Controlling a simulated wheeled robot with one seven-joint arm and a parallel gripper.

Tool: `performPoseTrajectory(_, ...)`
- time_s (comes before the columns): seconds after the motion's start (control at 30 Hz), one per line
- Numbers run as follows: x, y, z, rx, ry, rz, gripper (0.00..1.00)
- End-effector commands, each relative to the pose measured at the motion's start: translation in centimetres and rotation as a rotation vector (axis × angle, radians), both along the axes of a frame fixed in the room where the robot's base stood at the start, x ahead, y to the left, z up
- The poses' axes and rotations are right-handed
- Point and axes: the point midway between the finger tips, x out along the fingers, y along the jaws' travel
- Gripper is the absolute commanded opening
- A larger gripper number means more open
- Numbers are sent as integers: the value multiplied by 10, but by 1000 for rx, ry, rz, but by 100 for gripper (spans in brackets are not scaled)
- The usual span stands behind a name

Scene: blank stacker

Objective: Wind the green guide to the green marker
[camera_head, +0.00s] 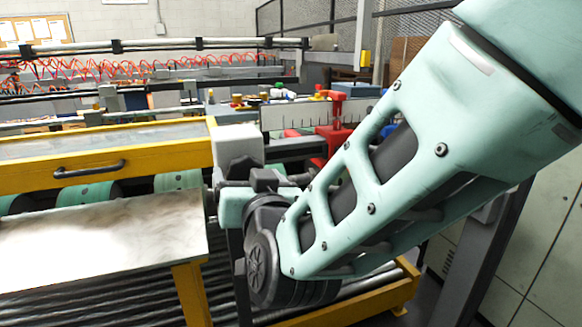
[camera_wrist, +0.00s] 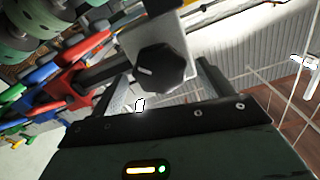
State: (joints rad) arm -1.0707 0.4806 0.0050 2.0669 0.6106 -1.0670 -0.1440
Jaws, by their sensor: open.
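A dark faceted knob (camera_wrist: 160,70) with a white pointer mark sits on a pale block in the wrist view. My gripper (camera_wrist: 162,88) is open, with one finger on each side of the knob; I cannot tell whether they touch it. In the head view, a white scale strip with tick marks (camera_head: 297,115) stands behind my arm. My arm hides much of that area, and I cannot make out the green marker.
A red guide (camera_head: 335,140) stands by the scale. A yellow-framed cover (camera_head: 105,158) with a black handle and a pale sloping plate (camera_head: 100,243) lie at left. A grey block (camera_head: 237,145) stands close to my wrist. Metal rollers run below.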

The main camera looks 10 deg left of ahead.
Motion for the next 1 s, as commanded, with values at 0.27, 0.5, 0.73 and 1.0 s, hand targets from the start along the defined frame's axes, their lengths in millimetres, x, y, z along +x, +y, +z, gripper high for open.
performPoseTrajectory(0.27,13,8,0,-1,-1,1,79)
performPoseTrajectory(0.5,13,8,0,0,0,1,74)
performPoseTrajectory(0.73,13,8,0,0,0,1,35)
performPoseTrajectory(1.0,13,8,-3,32,19,1,35)
